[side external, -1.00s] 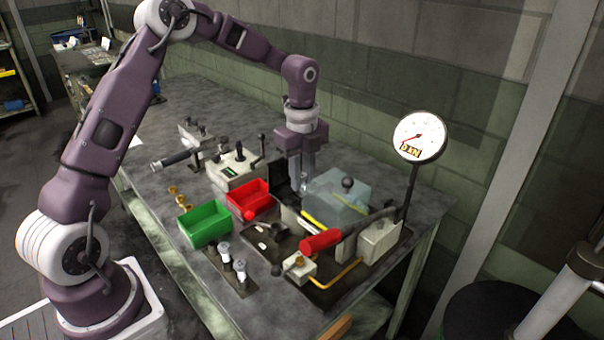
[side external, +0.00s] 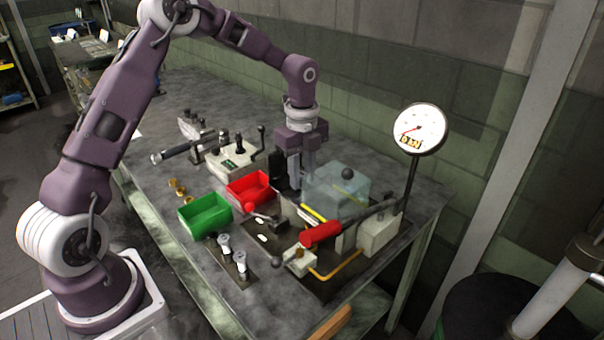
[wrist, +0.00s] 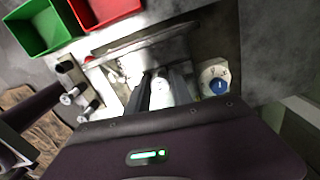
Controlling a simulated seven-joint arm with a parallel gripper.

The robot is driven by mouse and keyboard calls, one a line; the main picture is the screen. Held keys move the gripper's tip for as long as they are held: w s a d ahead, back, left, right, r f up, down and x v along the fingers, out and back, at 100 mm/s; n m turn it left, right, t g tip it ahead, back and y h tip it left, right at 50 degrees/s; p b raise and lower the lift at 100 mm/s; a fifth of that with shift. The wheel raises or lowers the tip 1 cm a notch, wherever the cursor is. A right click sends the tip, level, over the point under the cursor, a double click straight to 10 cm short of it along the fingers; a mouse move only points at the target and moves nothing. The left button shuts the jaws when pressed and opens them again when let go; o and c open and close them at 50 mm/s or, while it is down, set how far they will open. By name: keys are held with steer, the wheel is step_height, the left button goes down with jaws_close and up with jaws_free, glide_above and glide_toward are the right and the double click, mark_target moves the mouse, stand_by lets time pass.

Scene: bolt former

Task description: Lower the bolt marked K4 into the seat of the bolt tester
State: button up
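My gripper (side external: 303,172) points straight down over the bolt tester, just left of its clear guard box (side external: 336,192). In the wrist view, the two dark fingers (wrist: 161,88) are close on either side of a pale, round-headed bolt (wrist: 160,94). The gripper looks shut on it. The K4 mark cannot be read. The bolt's lower end and the seat are hidden behind the fingers and guard, so I cannot tell whether they touch. The tester has a red-handled lever (side external: 320,235) and a dial gauge (side external: 419,128) on a post.
Several bolts stand in a dark rack (side external: 232,264) at the front. Green (side external: 205,216) and red (side external: 250,187) bins sit left of the tester. A machine with black levers (side external: 233,166) stands behind them. The back left of the table (side external: 200,92) is clear.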

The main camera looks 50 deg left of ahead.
steer(key=o, duration=0.3)
step_height(320, 180, up, 7)
steer(key=shift+r, duration=0.1)
stand_by(0.4)
